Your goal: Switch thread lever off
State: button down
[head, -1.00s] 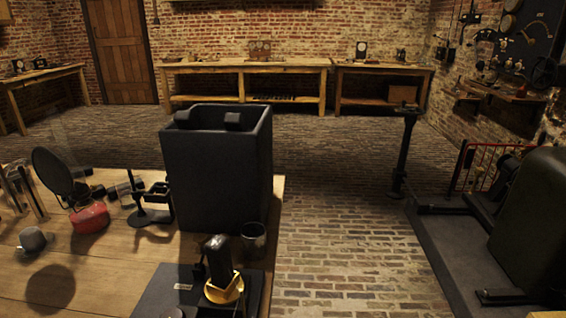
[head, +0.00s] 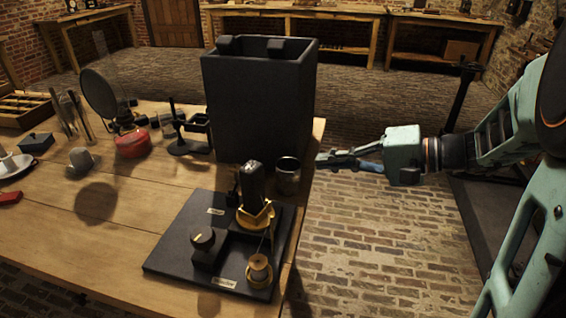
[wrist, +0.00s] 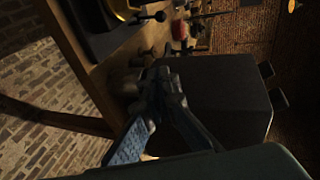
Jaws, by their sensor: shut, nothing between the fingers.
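A flat black device base (head: 165,262) lies at the table's front right corner. It carries a black knob (head: 203,237) with a pale pointer mark, a dark upright post in a yellow brass holder (head: 256,217), and a brass spool-like part (head: 259,270) joined to it by a thin line. Which part is the thread lever I cannot tell for sure. My gripper (head: 322,160) points left from the right, just beyond the table's right edge, apart from the device. In the wrist view my gripper (wrist: 158,88) is shut and empty. Part of the device shows at the top (wrist: 105,40).
A tall black box (head: 258,110) stands behind the device. A small metal cup (head: 288,176) sits between box and device, near my gripper.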

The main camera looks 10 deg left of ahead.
jog(key=shift+s+a+r+y, duration=0.1)
jog(key=shift+s+a+y, duration=0.1)
jog(key=shift+a, duration=0.25)
jog(key=shift+s+a+y, duration=0.2)
jog(key=shift+a, duration=0.25)
jog(key=b, duration=0.2)
send_near(236, 186)
jog(key=shift+w+a, duration=1.55)
jog(key=shift+a, duration=0.55)
jog(key=shift+r, duration=0.45)
jog(key=shift+r, duration=0.15)
jog(key=shift+a+r+h+p, duration=0.15)
jog(key=shift+a+h+p, duration=0.1)
jog(key=shift+h+p, duration=0.2)
